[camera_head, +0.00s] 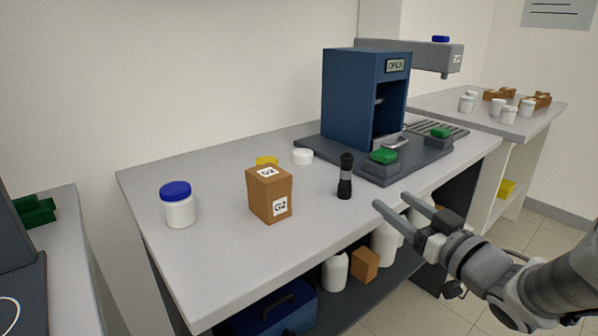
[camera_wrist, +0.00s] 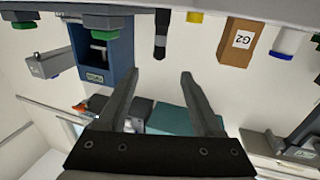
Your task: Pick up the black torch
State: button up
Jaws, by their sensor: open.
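The black torch (camera_head: 345,177) stands upright on the grey table, between the brown G2 box and the blue machine. It has a dark body with a lighter grey band. In the wrist view the torch (camera_wrist: 161,34) shows upside down at the top, beyond the fingertips and a little left of the gap's middle. My gripper (camera_head: 391,202) is open and empty, in front of the table's edge and to the right of the torch, apart from it. In the wrist view both fingers of my gripper (camera_wrist: 159,75) are spread with nothing between them.
A brown G2 box (camera_head: 268,193), a blue-lidded white jar (camera_head: 178,207), a white lid (camera_head: 303,156) and a yellow item (camera_head: 266,161) stand left of the torch. The blue machine (camera_head: 350,100) on its dark base stands right and behind. Bottles and boxes sit on the shelf below.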

jog(key=w+p, duration=0.1)
jog(key=p, duration=0.5)
send_near(350, 167)
jog(key=x, duration=0.5)
jog(key=shift+w+f, duration=0.1)
jog(key=shift+f, duration=0.15)
jog(key=shift+r+x, duration=0.2)
jog(key=shift+x, duration=2.8)
grip_shut()
